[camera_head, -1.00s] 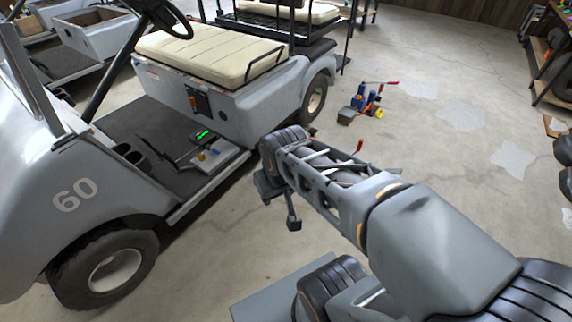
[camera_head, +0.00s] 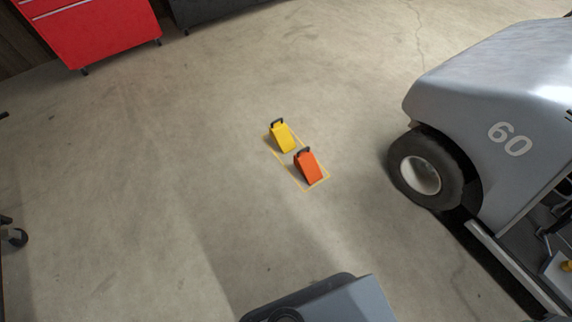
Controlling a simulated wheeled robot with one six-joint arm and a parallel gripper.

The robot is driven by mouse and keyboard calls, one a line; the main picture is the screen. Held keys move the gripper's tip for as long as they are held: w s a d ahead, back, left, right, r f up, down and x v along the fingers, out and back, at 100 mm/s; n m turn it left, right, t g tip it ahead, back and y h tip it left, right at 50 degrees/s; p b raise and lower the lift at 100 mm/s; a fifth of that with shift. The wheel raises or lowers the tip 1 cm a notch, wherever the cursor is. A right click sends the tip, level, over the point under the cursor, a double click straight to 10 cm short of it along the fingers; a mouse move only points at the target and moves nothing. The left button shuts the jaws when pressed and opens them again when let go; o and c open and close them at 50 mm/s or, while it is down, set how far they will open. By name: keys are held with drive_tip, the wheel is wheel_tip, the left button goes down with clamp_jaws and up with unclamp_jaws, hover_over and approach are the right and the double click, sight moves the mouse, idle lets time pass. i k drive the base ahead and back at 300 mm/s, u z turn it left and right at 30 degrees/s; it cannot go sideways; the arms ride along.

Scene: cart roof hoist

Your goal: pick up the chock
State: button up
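Two wedge-shaped chocks with dark handles stand on the concrete floor inside a thin yellow marked outline (camera_head: 316,185). The yellow chock (camera_head: 282,138) is farther back and to the left. The orange chock (camera_head: 308,167) is nearer and to the right, a small gap apart from the yellow one. Both are left of the cart's front wheel (camera_head: 423,172) and apart from it. My gripper is not in view; only a grey part of my own body shows at the bottom edge.
The grey cart (camera_head: 490,90) marked 60 stands at the right. A red cabinet (camera_head: 95,32) on casters is at the upper left, with a dark cabinet (camera_head: 220,10) beside it. A caster (camera_head: 15,237) shows at the left edge. The floor around the chocks is clear.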

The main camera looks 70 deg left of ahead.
sight(305, 160)
drive_tip(key=u, duration=2.65)
drive_tip(key=k, duration=0.95)
drive_tip(key=z, duration=0.15)
drive_tip(key=i, duration=0.9)
drive_tip(key=z, duration=1)
drive_tip(key=i, duration=0.55)
drive_tip(key=u, duration=1.2)
drive_tip(key=i, duration=0.75)
drive_tip(key=u, duration=0.75)
drive_tip(key=i, duration=0.45)
drive_tip(key=u, duration=0.1)
